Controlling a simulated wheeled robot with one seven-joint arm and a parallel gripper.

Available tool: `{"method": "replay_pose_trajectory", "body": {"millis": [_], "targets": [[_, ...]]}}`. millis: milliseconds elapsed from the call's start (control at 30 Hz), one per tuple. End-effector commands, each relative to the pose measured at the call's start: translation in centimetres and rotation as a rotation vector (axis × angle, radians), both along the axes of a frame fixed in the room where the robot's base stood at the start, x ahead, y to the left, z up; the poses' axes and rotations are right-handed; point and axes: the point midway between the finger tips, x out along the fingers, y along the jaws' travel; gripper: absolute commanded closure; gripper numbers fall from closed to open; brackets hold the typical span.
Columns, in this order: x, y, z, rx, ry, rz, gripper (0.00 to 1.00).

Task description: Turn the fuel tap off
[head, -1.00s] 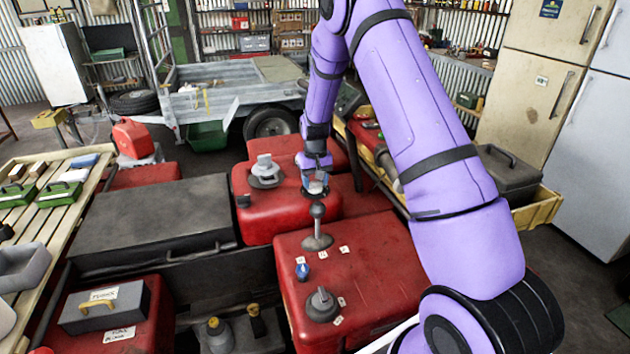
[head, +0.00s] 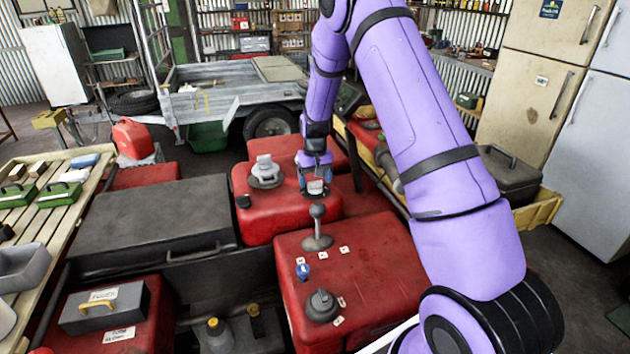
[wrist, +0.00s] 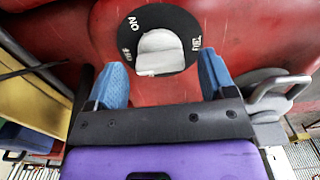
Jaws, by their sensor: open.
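The fuel tap is a pale grey knob (wrist: 160,52) on a round black plate (wrist: 182,22) with white lettering. "ON" and "FUEL" can be read on the plate; a third word by the left finger is hard to read. My gripper (wrist: 162,62) is open, with one blue finger to each side of the knob. A gap shows between each finger and the knob. In the head view my gripper (head: 315,180) points down over the rear red body panel (head: 280,213), and the plate is mostly hidden there.
A grey cap (head: 265,172) stands left of my gripper. A ball-topped lever (head: 317,228), a blue key (head: 303,271) and a grey dial (head: 321,304) stand on the nearer red panel. A black box (head: 150,225) lies to the left.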

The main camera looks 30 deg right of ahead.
Motion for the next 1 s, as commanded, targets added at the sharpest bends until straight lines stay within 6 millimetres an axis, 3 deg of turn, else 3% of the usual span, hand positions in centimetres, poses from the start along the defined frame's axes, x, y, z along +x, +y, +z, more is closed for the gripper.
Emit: {"method": "replay_pose_trajectory", "body": {"millis": [500,700,1000], "targets": [[0.1,0.0,8.7,-0.001,-0.003,0.000,0.23],[0.0,0.0,10.0,0.000,-0.001,0.000,0.23],[0.0,0.0,10.1,0.000,-0.001,0.000,0.23]]}}
